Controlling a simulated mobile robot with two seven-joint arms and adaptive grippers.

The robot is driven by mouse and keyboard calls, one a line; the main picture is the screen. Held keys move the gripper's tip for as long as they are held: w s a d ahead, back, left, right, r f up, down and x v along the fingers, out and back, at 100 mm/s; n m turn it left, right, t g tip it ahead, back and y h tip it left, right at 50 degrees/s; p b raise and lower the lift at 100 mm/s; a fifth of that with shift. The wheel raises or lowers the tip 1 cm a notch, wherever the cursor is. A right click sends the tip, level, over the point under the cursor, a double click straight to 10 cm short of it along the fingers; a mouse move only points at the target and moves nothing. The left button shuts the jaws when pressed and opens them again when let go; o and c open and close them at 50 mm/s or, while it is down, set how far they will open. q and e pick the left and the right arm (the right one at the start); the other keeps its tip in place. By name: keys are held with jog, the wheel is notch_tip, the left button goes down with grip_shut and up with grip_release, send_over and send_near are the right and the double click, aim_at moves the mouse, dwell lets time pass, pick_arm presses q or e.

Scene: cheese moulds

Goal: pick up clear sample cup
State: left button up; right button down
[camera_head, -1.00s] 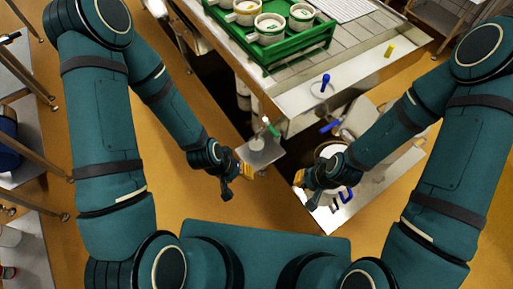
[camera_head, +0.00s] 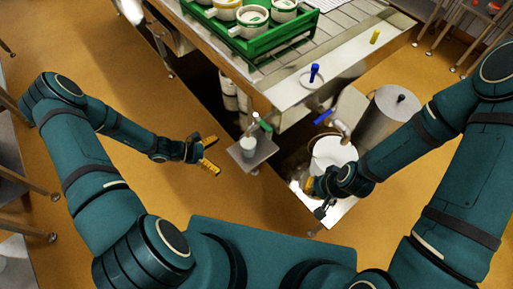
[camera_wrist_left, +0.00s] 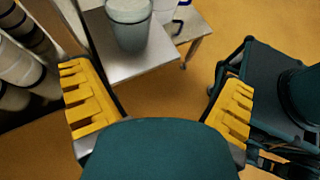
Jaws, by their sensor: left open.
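The clear sample cup (camera_head: 247,145) stands upright on a small metal shelf (camera_head: 262,155) at the corner of the bench. In the left wrist view the cup (camera_wrist_left: 130,25) shows at the top, cut by the frame edge, beyond the fingers. My left gripper (camera_head: 214,155) is open and empty, its two yellow fingers spread, to the left of the cup and apart from it. My right gripper (camera_head: 315,193) is at the right, over the low metal table; its fingers are partly hidden by its own wrist.
A green crate of moulds (camera_head: 262,48) stands on the bench. A steel cylinder (camera_head: 388,115) and a white round vessel (camera_head: 330,152) are at the right. Open floor lies left of the shelf.

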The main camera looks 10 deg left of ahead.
aim_at(249, 146)
pick_arm(q)
jog(key=w+d+f, duration=0.1)
jog(key=w, duration=0.1)
jog(key=w+d+f+n+t+b, duration=0.1)
jog(key=w+d, duration=0.1)
jog(key=w+d+f+n+t, duration=0.1)
jog(key=w, duration=0.1)
jog(key=shift+d+f, duration=0.15)
jog(key=shift+d, duration=0.2)
jog(key=b+x, duration=0.1)
jog(key=x, duration=0.4)
jog(key=shift+d, duration=0.15)
jog(key=shift+r, duration=0.25)
jog(key=c, duration=1.4)
